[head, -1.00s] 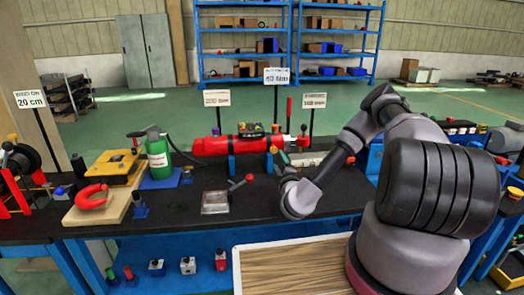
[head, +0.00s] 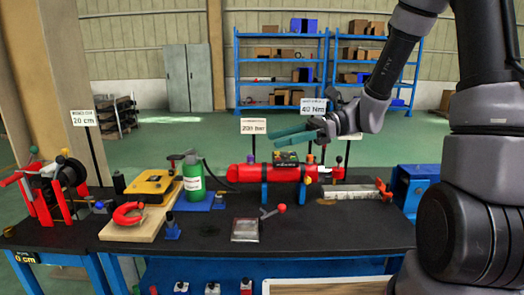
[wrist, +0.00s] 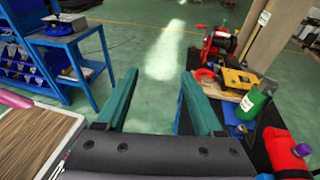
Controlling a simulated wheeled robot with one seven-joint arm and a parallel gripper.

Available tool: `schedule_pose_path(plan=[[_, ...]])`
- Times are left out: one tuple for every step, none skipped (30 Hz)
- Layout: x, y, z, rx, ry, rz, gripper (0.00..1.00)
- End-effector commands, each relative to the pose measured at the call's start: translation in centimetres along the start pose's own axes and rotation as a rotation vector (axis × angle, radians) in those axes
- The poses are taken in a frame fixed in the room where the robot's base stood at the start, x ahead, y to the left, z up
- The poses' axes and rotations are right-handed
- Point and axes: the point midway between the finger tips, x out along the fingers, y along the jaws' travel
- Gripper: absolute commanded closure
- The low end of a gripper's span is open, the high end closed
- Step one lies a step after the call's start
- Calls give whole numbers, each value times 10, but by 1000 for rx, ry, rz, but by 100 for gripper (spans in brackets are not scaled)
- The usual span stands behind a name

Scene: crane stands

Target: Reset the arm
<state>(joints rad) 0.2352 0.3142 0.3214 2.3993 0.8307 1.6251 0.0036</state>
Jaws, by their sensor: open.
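My gripper (head: 300,134) has teal fingers and is raised above the black workbench (head: 335,235) in the head view. It points to the left, in front of the sign on the red cylinder. In the wrist view the two teal fingers (wrist: 153,100) stand wide apart with only green floor between them. Nothing is held. My arm comes in from the upper right of the head view.
The bench carries a red cylinder (head: 285,173), a green bottle (head: 193,175), a yellow case (head: 150,184), a red shackle (head: 128,214) and a reel (head: 62,180). Tall signs stand behind. A blue trolley (wrist: 62,45) shows in the wrist view. Bare floor lies between.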

Motion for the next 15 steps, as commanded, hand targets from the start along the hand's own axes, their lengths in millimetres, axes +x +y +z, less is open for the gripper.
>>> schedule_pose_path(plan=[[-4,13,3,-86,92,24,31],[-7,20,2,-133,146,39,31],[-11,29,2,-195,217,58,31],[-15,35,1,-242,270,71,31],[-20,40,1,-289,323,82,31],[-27,48,0,-352,394,99,31],[-33,52,0,-399,447,109,31],[-39,57,0,-446,500,118,31],[-48,62,1,-508,570,130,31],[-55,66,1,-554,622,137,31],[-62,70,3,-600,674,144,31],[-72,74,4,-662,744,151,31],[-80,77,6,-708,796,156,31],[-88,80,9,-754,848,160,31],[-100,84,13,-814,917,163,31]])
